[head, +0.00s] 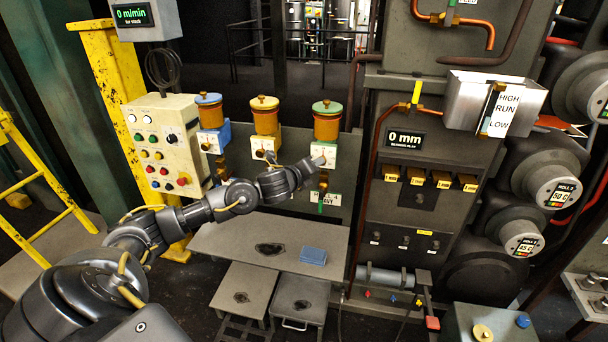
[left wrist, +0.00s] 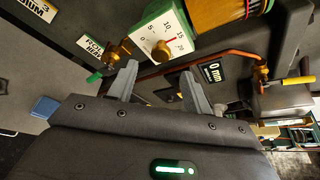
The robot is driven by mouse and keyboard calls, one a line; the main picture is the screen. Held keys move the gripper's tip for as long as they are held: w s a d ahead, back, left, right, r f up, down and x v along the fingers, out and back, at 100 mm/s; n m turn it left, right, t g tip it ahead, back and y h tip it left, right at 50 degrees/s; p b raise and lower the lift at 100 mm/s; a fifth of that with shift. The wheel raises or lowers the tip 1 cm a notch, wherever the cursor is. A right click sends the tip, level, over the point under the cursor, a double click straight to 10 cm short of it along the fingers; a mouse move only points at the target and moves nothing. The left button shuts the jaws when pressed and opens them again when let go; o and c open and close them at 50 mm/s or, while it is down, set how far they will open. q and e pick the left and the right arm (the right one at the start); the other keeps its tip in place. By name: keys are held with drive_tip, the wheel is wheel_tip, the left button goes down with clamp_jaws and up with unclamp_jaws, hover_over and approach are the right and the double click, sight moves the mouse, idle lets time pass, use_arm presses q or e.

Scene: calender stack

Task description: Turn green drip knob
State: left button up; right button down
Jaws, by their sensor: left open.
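The green-lidded drip oiler (head: 327,121) is the rightmost of three on the grey panel in the head view. Its white dial plate (head: 328,150) sits just below the amber cup. In the left wrist view, the dial plate (left wrist: 171,22) shows a scale from 0 to 20, a red pointer and a brass knob (left wrist: 161,50) at its lower edge. My left gripper (head: 313,164) is at the dial in the head view, partly covering it. In the left wrist view, its two fingers (left wrist: 159,70) are spread apart and empty, just short of the knob. Contact cannot be told. My right gripper is out of view.
Blue-lidded (head: 209,111) and yellow-lidded (head: 265,116) oilers stand left of the green one. A control box (head: 163,148) is farther left. A copper pipe (head: 371,170) and a "0 mm" display (head: 405,139) are to the right. A grey bench (head: 225,239) lies below.

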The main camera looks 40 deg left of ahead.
use_arm(q)
drive_tip(key=v, duration=0.5)
drive_tip(key=shift+b, duration=0.35)
wheel_tip(320, 180, down, 26)
drive_tip(key=s+a+n+g, duration=0.15)
drive_tip(key=n+g, duration=0.25)
drive_tip(key=n, duration=0.4)
drive_tip(key=s+f+n+g, duration=0.1)
drive_tip(key=s+f+n, duration=0.1)
drive_tip(key=s+f, duration=0.5)
drive_tip(key=s+f+n+g, duration=0.2)
drive_tip(key=f+n, duration=0.1)
drive_tip(key=f, duration=0.7)
drive_tip(key=s+d+f+n+g, duration=0.1)
drive_tip(key=s+d+f+n, duration=0.25)
drive_tip(key=s+f, duration=0.65)
drive_tip(key=s+d+f+n+g, duration=0.2)
drive_tip(key=s+d+f, duration=0.2)
drive_tip(key=s, duration=0.7)
drive_tip(key=s+d+f+n+g+h, duration=0.1)
drive_tip(key=s+d+f, duration=0.4)
drive_tip(key=s, duration=0.6)
drive_tip(key=s+d+f+n+g+h, duration=0.1)
drive_tip(key=s+d+f, duration=0.4)
drive_tip(key=s, duration=0.6)
drive_tip(key=shift+s+d+f+n+g, duration=0.25)
drive_tip(key=shift+s+f+n+g, duration=0.2)
drive_tip(key=shift+n+g, duration=0.5)
